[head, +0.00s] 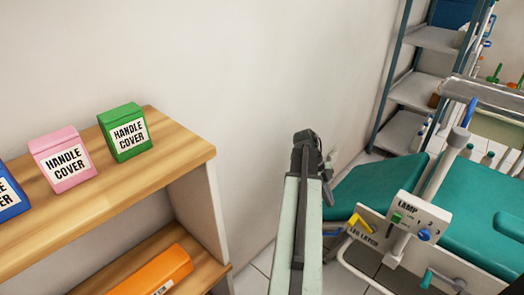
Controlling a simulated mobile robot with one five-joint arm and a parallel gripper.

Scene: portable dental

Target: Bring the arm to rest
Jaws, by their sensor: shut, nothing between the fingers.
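My arm reaches up from the bottom middle of the head view as a pale link with a dark end. My gripper (327,178) is at that dark end, in front of the white wall, shut and empty. Its fingers are small and partly hidden by the arm. It is apart from the wooden shelf on the left and appears close to the left edge of the green dental chair in the picture.
A wooden shelf (185,148) holds a green box (124,132), a pink box (63,160), a blue box (10,193) and, lower, an orange box (155,272). The green chair (376,185) with its lamp panel (402,221) stands right. Metal shelving (412,90) is behind.

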